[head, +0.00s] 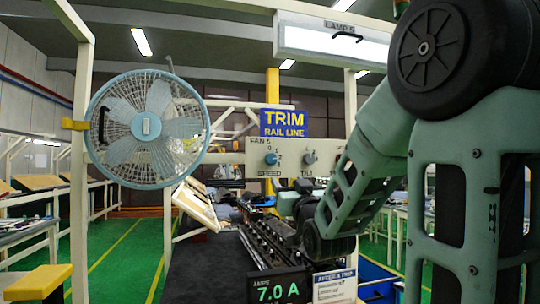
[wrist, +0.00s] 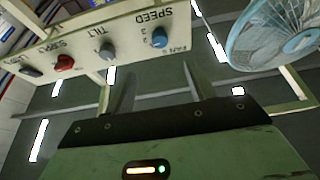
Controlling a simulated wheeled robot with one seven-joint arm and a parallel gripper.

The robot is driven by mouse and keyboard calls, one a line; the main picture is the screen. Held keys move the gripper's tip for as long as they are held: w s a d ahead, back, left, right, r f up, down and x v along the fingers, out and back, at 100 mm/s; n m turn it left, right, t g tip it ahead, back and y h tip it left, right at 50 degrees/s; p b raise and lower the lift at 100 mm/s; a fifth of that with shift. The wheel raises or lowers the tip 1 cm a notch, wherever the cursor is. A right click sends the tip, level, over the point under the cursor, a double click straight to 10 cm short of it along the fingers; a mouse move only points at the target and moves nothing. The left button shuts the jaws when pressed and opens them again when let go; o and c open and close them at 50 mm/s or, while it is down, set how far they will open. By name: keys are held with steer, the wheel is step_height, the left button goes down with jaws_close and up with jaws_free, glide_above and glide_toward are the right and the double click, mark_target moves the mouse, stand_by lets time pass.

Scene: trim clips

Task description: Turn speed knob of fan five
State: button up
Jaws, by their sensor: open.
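The fan 5 control panel (head: 292,150) shows in the head view, with a blue speed knob (head: 271,159) at its left and a grey tilt knob (head: 310,157) beside it. In the wrist view the panel appears upside down, and the blue speed knob (wrist: 159,38) is beyond my fingers. My gripper (wrist: 158,68) is open and empty. Its two fingers are apart and point toward the panel, with the speed knob roughly ahead of the gap. The fingers do not touch it. In the head view my fingers are hard to make out.
The pale blue caged fan (head: 147,128) hangs left of the panel and also shows in the wrist view (wrist: 280,35). The wrist view shows a red knob (wrist: 66,62) and a dark knob (wrist: 31,71) farther along the panel. A lamp (head: 335,43) hangs above.

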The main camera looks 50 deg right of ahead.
mark_target(272, 161)
steer(key=p+x, duration=0.5)
steer(key=x, duration=0.8)
steer(key=shift+w+d+r+p, duration=0.1)
steer(key=shift+p, duration=0.25)
steer(key=shift+w+d+r, duration=0.1)
steer(key=shift+w+d, duration=0.2)
steer(key=shift+w, duration=0.2)
steer(key=c, duration=1)
